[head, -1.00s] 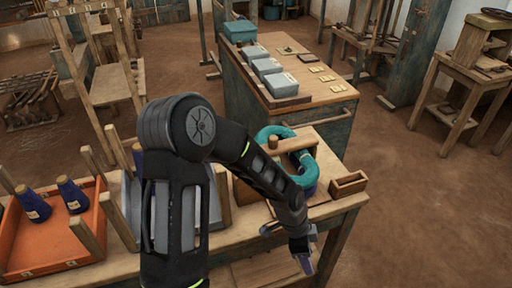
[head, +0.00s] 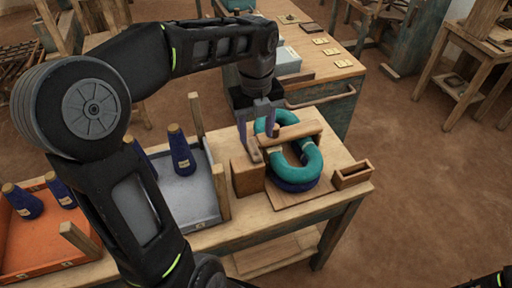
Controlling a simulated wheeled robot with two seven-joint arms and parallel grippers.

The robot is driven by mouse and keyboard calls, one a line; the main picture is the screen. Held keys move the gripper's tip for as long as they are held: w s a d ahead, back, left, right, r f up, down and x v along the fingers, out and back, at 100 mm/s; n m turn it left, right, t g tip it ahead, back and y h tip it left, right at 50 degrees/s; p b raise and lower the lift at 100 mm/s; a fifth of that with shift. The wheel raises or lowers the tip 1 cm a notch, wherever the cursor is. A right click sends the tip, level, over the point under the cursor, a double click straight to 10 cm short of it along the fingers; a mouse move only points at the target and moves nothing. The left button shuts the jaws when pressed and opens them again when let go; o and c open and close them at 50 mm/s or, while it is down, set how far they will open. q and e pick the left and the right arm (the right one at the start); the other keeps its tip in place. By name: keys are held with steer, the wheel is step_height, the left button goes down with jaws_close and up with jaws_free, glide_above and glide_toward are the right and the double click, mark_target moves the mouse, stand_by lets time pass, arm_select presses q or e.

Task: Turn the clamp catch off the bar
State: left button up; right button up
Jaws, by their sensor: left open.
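The clamp's wooden bar (head: 292,133) lies across a looped teal hank (head: 312,160) on a wooden base board (head: 287,205). A dark blue hank shows under the teal one. A small brown wooden piece, which looks like the clamp catch (head: 253,148), stands at the bar's left end above a wooden block (head: 248,180). My left gripper (head: 256,130) points down over this end with its jaws open. One finger is left of the catch, the other over the bar and hank. Whether they touch is unclear. My right gripper is out of view.
A small open wooden box (head: 352,174) sits at the bench's right corner. A grey tray (head: 190,198) with blue cones (head: 181,150) and an orange tray (head: 45,240) lie to the left. A second table (head: 330,92) stands behind.

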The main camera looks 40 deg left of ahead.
mark_target(256, 154)
arm_select(q)
step_height(256, 154, down, 7)
steer(key=shift+f, duration=0.15)
stand_by(0.4)
jaws_close()
stand_by(0.3)
